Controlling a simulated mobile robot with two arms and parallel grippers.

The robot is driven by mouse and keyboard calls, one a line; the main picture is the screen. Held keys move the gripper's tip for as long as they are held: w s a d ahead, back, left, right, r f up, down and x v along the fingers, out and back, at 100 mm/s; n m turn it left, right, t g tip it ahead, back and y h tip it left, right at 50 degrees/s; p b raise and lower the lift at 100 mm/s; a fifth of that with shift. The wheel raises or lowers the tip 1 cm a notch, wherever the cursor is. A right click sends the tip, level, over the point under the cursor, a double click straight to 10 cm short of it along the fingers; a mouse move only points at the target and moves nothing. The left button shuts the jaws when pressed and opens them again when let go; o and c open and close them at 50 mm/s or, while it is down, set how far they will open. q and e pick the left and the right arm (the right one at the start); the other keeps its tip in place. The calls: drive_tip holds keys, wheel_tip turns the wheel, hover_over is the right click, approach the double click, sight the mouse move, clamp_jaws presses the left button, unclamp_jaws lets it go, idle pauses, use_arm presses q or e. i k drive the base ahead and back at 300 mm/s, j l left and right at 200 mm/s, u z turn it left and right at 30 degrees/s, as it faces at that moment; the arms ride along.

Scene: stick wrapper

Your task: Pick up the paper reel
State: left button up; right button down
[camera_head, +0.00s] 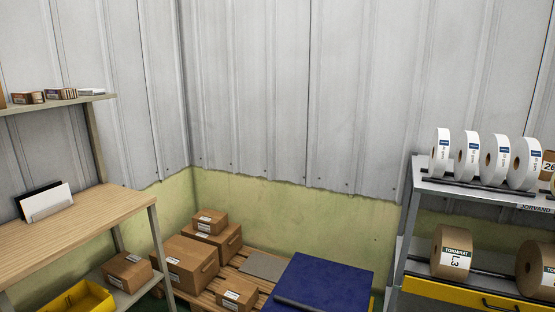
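White paper reels stand in a row on the top shelf of a metal rack at the right: one (441,155), another (467,157), and more to their right. I cannot tell which reel the task means. Neither of my grippers is in view.
A wooden table (80,228) with a shelf above stands at the left. Cardboard boxes (187,262) sit on a pallet in the corner. A dark blue block (325,280) stands beside them. A yellow bin (75,300) is at the lower left. A yellow drawer (450,292) is under the brown reels.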

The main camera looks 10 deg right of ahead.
sight(495, 154)
drive_tip(key=z, duration=1.6)
drive_tip(key=i, duration=0.35)
drive_tip(key=i+l+u, duration=0.8)
drive_tip(key=i+l, duration=0.15)
drive_tip(key=l, duration=0.25)
